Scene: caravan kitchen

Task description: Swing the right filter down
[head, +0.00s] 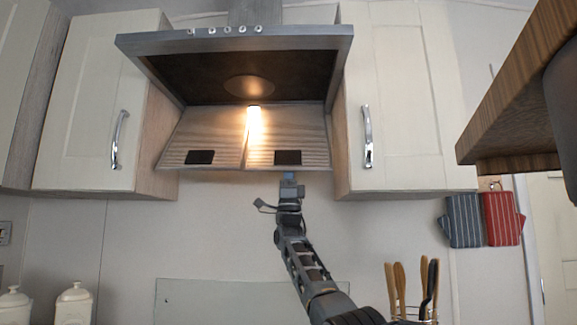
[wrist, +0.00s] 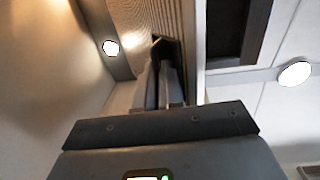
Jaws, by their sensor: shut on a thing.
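The right filter (head: 290,138) is a ribbed, silvery panel with a black rectangle (head: 288,157) near its lower edge. It slants under the steel cooker hood (head: 340,60), beside the similar left filter (head: 205,138). My gripper (head: 289,176) is at the right filter's lower edge, just below the black rectangle. In the wrist view, my gripper (wrist: 164,88) has its fingers close together at a dark part by the ribbed panel (wrist: 183,22). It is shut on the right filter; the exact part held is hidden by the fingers.
A lit lamp (head: 254,122) shines between the filters. Cream cupboards with metal handles flank the hood, left (head: 95,100) and right (head: 410,95). Wooden-handled utensils (head: 398,290) stand at lower right. A wooden shelf edge (head: 515,110) juts in at right.

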